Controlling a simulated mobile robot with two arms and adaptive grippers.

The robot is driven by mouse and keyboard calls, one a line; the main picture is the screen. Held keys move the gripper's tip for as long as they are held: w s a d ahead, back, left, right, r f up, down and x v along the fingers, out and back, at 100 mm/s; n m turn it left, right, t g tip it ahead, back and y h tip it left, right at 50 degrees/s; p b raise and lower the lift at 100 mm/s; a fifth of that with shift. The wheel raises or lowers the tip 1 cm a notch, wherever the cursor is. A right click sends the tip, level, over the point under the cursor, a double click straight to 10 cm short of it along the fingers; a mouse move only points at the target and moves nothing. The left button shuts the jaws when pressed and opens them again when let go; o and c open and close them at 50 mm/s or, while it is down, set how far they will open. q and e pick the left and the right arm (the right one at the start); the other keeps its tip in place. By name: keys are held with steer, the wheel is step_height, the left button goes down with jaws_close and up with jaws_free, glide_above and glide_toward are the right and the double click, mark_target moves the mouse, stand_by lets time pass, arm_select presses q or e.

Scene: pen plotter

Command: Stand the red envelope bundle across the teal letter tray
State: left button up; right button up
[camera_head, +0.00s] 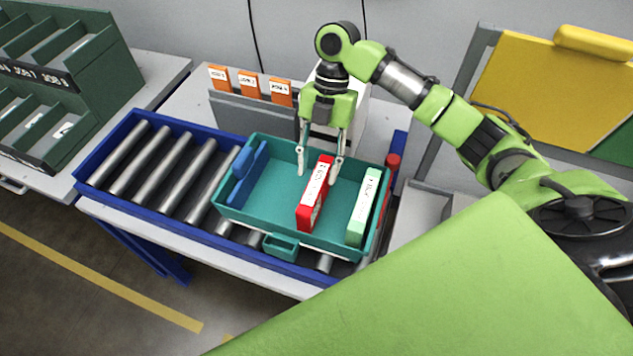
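The red envelope bundle (309,213) with a white label stands on its long edge inside the teal letter tray (271,199), right of the tray's middle. Its length runs from the far side toward the near wall. My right gripper (318,174) points down into the tray at the bundle's far end. Its two fingers are spread, one on each side of that end, with a clear gap on the left. The right finger is close to the bundle; I cannot tell if it touches. My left gripper is not in view.
A pale green bundle (357,224) stands in the tray's right part, and a blue divider piece (248,174) at its left. The tray sits on a blue-framed roller conveyor (166,172). A grey rack with orange cards (249,83) stands behind. Bare tray floor lies left of the red bundle.

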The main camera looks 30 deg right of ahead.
steer(key=v, duration=0.7)
